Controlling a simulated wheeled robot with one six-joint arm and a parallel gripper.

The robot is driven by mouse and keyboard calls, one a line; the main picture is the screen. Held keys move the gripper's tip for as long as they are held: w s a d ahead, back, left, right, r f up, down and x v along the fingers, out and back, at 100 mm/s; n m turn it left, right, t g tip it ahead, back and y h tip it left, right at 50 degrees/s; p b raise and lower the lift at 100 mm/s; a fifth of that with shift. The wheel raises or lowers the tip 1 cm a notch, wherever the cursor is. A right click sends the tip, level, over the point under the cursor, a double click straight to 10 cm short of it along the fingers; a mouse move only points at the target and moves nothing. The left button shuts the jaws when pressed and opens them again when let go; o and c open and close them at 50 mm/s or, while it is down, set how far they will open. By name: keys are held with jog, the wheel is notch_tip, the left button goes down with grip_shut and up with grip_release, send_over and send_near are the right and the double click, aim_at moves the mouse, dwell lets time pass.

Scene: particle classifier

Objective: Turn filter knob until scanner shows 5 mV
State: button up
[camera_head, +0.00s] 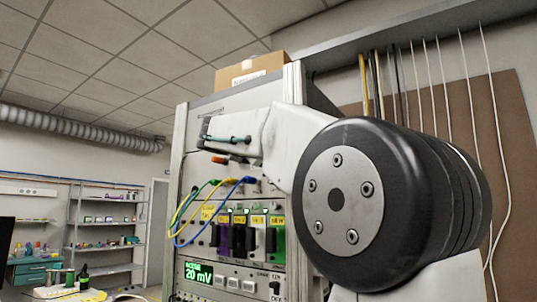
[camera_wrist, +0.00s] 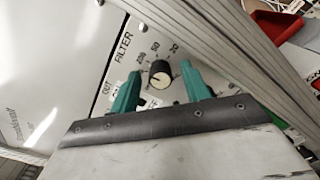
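The filter knob (camera_wrist: 159,73) is a small black knob with a pale face on a light panel, in the wrist view. The word FILTER and scale marks are printed around it. My gripper (camera_wrist: 161,69) is open, with one teal finger on each side of the knob and gaps between. I cannot tell how deep the fingertips reach. In the head view my gripper (camera_head: 213,143) is at the upper front of the rack, and the knob is not visible there. The scanner display (camera_head: 198,274) glows green and reads 20 mV.
The metal rack (camera_head: 182,165) carries yellow, green and blue cables (camera_head: 205,190) and coloured modules (camera_head: 240,237) below my gripper. A cardboard box (camera_head: 252,72) sits on top. In the wrist view, a metal rail (camera_wrist: 225,50) runs close to the right of the knob.

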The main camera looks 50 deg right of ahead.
jog(key=c, duration=0.9)
jog(key=shift+m, duration=4.4)
jog(key=o, duration=1)
